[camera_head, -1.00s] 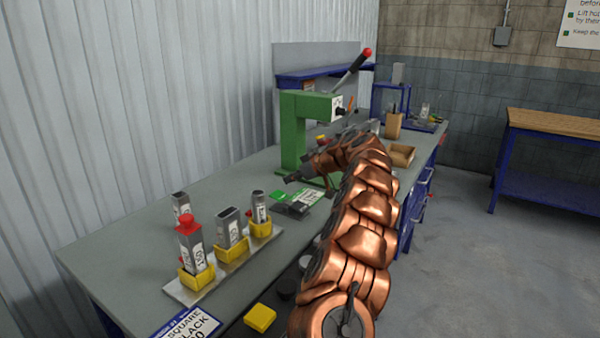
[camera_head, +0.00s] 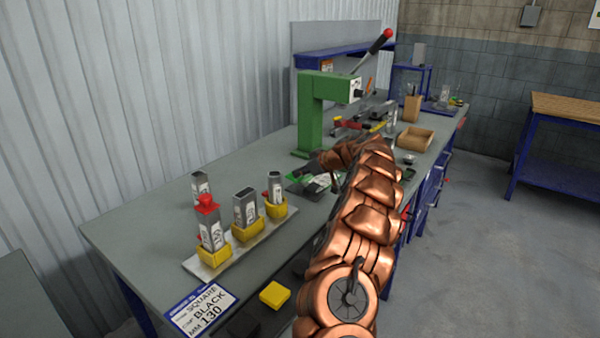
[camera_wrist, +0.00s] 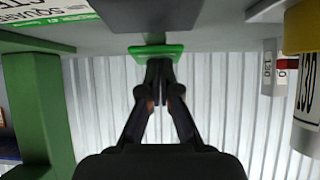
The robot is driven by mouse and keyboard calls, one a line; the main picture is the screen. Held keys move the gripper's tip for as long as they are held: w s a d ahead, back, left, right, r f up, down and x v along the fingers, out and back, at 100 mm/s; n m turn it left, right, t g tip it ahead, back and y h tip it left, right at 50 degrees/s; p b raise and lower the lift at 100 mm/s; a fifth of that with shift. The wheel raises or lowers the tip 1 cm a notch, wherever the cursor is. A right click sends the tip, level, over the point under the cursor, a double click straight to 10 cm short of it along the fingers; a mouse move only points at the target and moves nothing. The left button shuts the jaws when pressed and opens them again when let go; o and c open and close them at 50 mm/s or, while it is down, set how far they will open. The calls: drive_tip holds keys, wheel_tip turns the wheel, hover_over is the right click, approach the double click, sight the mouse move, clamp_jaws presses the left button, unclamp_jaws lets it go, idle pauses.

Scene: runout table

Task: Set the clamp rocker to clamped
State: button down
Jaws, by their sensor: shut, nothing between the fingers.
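In the wrist view, a flat green piece (camera_wrist: 150,49), probably on the clamp rocker, lies just beyond my fingertips. A dark block (camera_wrist: 150,14) sits beside it. I cannot tell which way the rocker is tipped. My gripper (camera_wrist: 159,66) is shut and empty, its fingertips close to the green piece; contact cannot be told. In the head view, my gripper (camera_head: 314,166) is low over the table beside the green press (camera_head: 311,115). A small green patch (camera_head: 294,177) on a dark fixture shows below it, partly hidden by my arm.
A rack (camera_head: 222,262) with yellow holders and several square tubes stands at the front left. A red-knobbed lever (camera_head: 372,52) rises from the press. Behind my arm are a wooden tray (camera_head: 416,138) and tools. The grey table (camera_head: 150,210) is clear at its left.

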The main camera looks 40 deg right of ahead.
drive_tip(key=shift+w+a+f+g+h, duration=0.1)
drive_tip(key=shift+w+g+h, duration=0.15)
drive_tip(key=shift+g, duration=0.45)
drive_tip(key=shift+w+f+g+h, duration=0.1)
drive_tip(key=shift+w+g+h, duration=0.15)
drive_tip(key=shift+g, duration=0.45)
drive_tip(key=shift+w+f+g+p, duration=0.1)
drive_tip(key=shift+f+g+p, duration=0.1)
drive_tip(key=shift+g+p, duration=0.15)
drive_tip(key=shift+w+a+f+b, duration=0.15)
drive_tip(key=shift+f+b, duration=0.1)
drive_tip(key=shift+b, duration=0.35)
drive_tip(key=shift+r, duration=0.15)
drive_tip(key=r+p, duration=0.2)
drive_tip(key=r, duration=0.1)
drive_tip(key=r+p, duration=0.1)
drive_tip(key=shift+w+a+r, duration=0.1)
drive_tip(key=shift+w+r, duration=0.1)
drive_tip(key=shift+w, duration=0.15)
wheel_tip(320, 180, up, 8)
hover_over(308, 185)
drive_tip(key=shift+w+d+f+b, duration=0.1)
drive_tip(key=shift+w+d+b, duration=0.1)
drive_tip(key=shift+w+b, duration=0.25)
